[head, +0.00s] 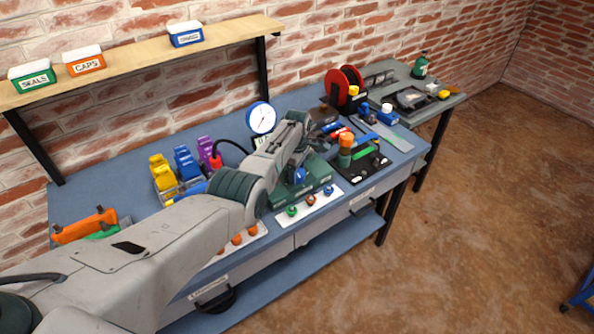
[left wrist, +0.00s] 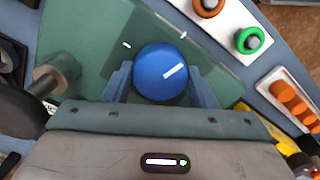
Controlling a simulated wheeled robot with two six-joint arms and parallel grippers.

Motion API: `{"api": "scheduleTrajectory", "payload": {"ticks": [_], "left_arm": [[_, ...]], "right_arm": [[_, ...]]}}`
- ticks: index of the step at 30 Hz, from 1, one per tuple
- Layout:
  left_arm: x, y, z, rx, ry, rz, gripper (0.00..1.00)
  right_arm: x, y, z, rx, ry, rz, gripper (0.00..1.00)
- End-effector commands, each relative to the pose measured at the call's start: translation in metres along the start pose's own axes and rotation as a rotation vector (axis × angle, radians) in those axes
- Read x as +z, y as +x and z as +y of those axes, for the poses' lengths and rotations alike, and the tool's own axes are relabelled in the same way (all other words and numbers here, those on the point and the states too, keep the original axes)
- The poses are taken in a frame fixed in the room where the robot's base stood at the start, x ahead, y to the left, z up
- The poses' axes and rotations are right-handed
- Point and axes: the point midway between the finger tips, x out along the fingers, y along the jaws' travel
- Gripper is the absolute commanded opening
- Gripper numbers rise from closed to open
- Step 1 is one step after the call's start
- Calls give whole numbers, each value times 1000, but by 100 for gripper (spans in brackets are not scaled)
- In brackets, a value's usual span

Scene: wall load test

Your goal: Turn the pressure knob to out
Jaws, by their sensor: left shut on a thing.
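The blue pressure knob (left wrist: 160,62) sits on a green plate (left wrist: 105,55) in the left wrist view. Its white pointer line slants toward the right and slightly up. Short white marks lie on the plate around it; I can read no lettering there. My left gripper (left wrist: 162,84) has one finger on each side of the knob and is shut on it. In the head view the blue knob (head: 299,175) shows on the green box (head: 318,175), just beside my arm; the fingers are hard to make out there. A white round gauge (head: 261,118) stands behind. My right gripper is not in view.
A white strip with coloured rings (head: 311,201) lies in front of the box. A dark tray with an orange-topped part (head: 346,140) is to the right. Yellow, blue and purple clamps (head: 186,163) stand left. A shelf with bins (head: 140,52) hangs above.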

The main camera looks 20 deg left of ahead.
Motion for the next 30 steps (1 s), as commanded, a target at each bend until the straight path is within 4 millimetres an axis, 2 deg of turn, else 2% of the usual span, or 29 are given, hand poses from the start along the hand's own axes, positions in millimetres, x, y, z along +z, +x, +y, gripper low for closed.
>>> {"api": "scheduleTrajectory", "payload": {"ticks": [12,30], "left_arm": [[-1,-3,2,6,-234,2,29],[-1,-4,2,7,-284,1,29]], "right_arm": [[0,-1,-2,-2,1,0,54],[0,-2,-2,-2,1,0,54]]}}
